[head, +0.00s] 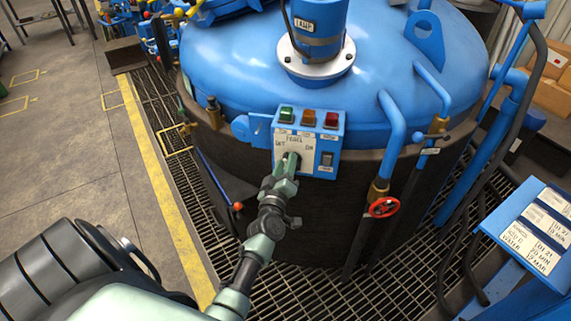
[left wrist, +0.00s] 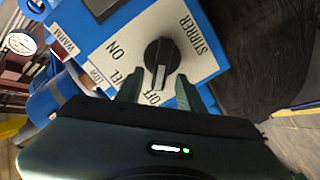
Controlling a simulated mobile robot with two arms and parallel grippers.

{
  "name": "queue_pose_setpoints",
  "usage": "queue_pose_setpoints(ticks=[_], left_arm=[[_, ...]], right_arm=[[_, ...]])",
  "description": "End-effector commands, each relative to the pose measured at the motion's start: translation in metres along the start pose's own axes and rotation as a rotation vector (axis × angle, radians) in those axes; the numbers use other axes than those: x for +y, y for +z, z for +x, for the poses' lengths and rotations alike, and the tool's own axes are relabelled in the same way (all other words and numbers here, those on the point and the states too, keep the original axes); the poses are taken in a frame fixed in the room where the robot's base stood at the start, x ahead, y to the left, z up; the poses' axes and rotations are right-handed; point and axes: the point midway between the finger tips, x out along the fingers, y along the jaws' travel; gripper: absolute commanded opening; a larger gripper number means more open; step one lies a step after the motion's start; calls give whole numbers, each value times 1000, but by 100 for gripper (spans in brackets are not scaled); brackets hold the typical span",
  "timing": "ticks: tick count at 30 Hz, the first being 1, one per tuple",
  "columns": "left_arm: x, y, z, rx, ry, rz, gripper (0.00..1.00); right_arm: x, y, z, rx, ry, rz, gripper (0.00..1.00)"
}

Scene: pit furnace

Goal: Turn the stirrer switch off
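The stirrer switch is a black rotary knob on a white plate lettered STIRRER, ON and OFF; it shows best in the left wrist view (left wrist: 162,56). The light mark on its grip is at the lower end there, toward the OFF lettering. The blue control box (head: 336,135) carries the plate on the furnace side. My left gripper (head: 291,166) is at the knob, covering part of it in the head view. In the left wrist view its two fingers (left wrist: 158,88) are apart, one on each side of the knob's lower end; contact is unclear. My right gripper is not in view.
Green (head: 286,115), orange (head: 308,117) and red (head: 331,120) buttons top the box; a dark rocker switch (head: 327,159) is right of the plate. A red valve wheel (head: 384,207) is below right. Blue pipes (head: 393,140) and a label stand (head: 535,230) are at right.

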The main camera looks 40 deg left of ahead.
Motion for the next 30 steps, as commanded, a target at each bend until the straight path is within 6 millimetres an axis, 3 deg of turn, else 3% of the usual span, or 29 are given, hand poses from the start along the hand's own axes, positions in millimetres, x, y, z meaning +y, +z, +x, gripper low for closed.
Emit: queue_pose_setpoints(ticks=[8, 21, 30], left_arm=[[0, 0, -7, 0, 0, 2, 38], [-1, 1, -73, 0, -1, 0, 38], [0, 0, -78, 1, 0, 1, 38]], right_arm=[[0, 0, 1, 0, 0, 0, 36], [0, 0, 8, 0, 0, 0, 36], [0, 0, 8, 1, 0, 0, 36]])
